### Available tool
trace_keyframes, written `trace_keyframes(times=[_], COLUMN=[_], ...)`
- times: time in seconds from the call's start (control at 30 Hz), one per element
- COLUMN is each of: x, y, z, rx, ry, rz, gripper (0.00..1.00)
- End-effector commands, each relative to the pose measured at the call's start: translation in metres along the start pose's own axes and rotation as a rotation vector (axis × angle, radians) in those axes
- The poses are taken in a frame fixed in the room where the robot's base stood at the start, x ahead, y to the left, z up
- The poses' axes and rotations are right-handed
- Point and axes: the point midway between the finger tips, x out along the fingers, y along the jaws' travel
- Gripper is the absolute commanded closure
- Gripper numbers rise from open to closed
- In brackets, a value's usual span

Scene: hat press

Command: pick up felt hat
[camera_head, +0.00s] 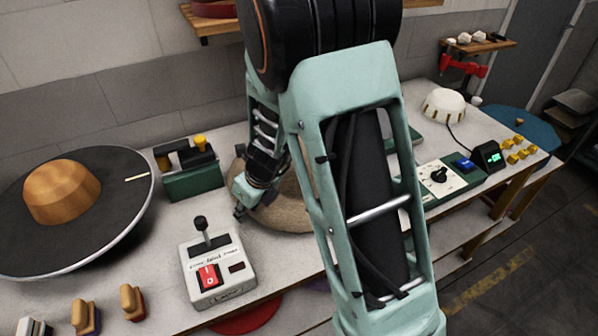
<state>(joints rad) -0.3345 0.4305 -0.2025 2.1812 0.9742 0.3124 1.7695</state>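The felt hat (282,215) looks like the tan, rounded thing on the white table, in the middle of the head view. My arm hides much of it, including most of its crown and right side. My gripper (239,211) points down at the hat's left edge. It overlaps the edge in the picture, and I cannot tell whether it touches. The fingertips are small and dark, so I cannot tell whether they are open or shut on the brim.
A black disc (128,208) with a wooden dome (62,190) is at left. Wooden-handled tools (132,302) are front left. A control panel (440,178) and white dome (443,105) are right.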

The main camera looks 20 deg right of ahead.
Motion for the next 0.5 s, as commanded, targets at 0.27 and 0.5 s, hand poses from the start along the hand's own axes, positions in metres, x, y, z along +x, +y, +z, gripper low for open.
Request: trace_keyframes(times=[0.27,0.5], x=[-0.0003,-0.0006], y=[0.0001,-0.0002], z=[-0.0002,0.0004], rx=[0.0,-0.001], ry=[0.0,-0.001], rz=[0.0,-0.001], gripper=[1.0,1.0])
